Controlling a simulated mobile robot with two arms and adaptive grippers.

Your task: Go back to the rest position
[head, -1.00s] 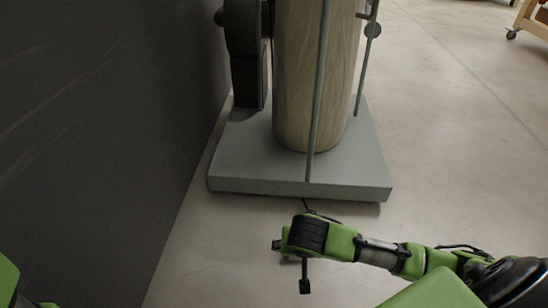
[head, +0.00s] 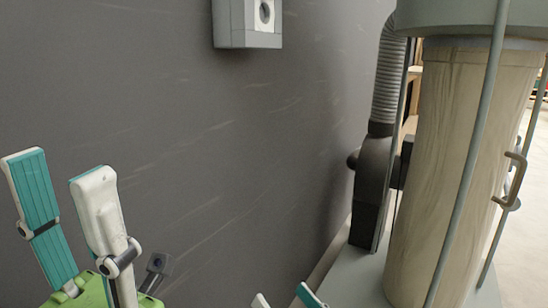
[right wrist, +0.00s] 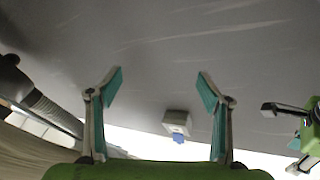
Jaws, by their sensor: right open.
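My left gripper (head: 57,168) shows at the lower left of the head view. Its teal and white fingers point up with a wide gap between them, open and empty. My right gripper (head: 284,299) shows only by its fingertips at the bottom edge of the head view. In the right wrist view the right gripper (right wrist: 160,82) has its two teal-padded fingers wide apart, with nothing between them. Both grippers are in front of the dark grey wall (head: 200,130). Most of both arms is out of view.
A grey box with a round dark opening (head: 247,30) is on the wall. At the right stands a machine with a tall beige cylinder (head: 450,170), a ribbed grey hose (head: 389,80) and a grey base (head: 355,280). Pale floor shows at the far right.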

